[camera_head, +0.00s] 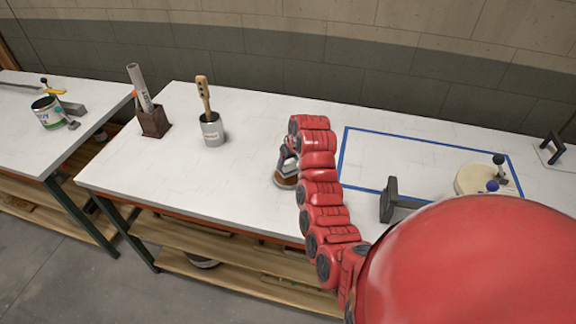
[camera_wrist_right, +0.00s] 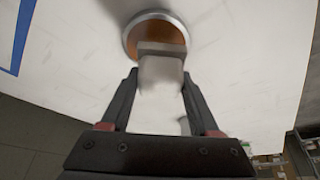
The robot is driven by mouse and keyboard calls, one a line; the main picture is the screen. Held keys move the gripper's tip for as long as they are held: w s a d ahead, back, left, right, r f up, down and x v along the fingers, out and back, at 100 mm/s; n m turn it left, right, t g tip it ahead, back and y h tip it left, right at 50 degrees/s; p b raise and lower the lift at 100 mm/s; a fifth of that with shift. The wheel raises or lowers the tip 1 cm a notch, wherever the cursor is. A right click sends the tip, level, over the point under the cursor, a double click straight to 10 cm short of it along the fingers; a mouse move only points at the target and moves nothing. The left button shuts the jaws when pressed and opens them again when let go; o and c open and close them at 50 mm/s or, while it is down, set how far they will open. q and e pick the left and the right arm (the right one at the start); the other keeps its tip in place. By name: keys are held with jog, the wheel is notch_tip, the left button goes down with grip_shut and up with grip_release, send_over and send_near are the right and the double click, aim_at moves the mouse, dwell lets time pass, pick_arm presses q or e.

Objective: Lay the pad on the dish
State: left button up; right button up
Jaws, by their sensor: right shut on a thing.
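The dish (camera_wrist_right: 134,38) is a small round metal-rimmed dish with an orange-brown inside. In the head view the dish (camera_head: 284,183) stands on the white table, partly hidden by my right arm. My right gripper (camera_wrist_right: 160,82) is shut on a small grey-white block, which I take to be the pad (camera_wrist_right: 160,70). The pad lies between the fingertips and overlaps the near part of the dish in the wrist view. I cannot tell whether it touches the dish. My right gripper (camera_head: 289,165) is mostly hidden behind my arm in the head view. My left gripper is not in view.
A grey cup with a brush (camera_head: 212,131) and a brown holder with a tube (camera_head: 153,122) stand left on the table. A dark grey block (camera_head: 391,201) and a round cream container (camera_head: 478,181) are right, near the blue outline (camera_head: 390,133).

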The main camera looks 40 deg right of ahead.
aim_at(288, 164)
jog(key=shift+w+d, duration=0.45)
jog(key=shift+w, duration=0.3)
jog(key=shift+f+p, duration=0.2)
jog(key=shift+p, duration=0.35)
notch_tip(288, 164, down, 2)
jog(key=shift+f+p, duration=0.2)
jog(key=shift+p, duration=0.6)
jog(key=shift+f, duration=0.7)
jog(key=o, duration=1.4)
jog(key=shift+c, duration=0.2)
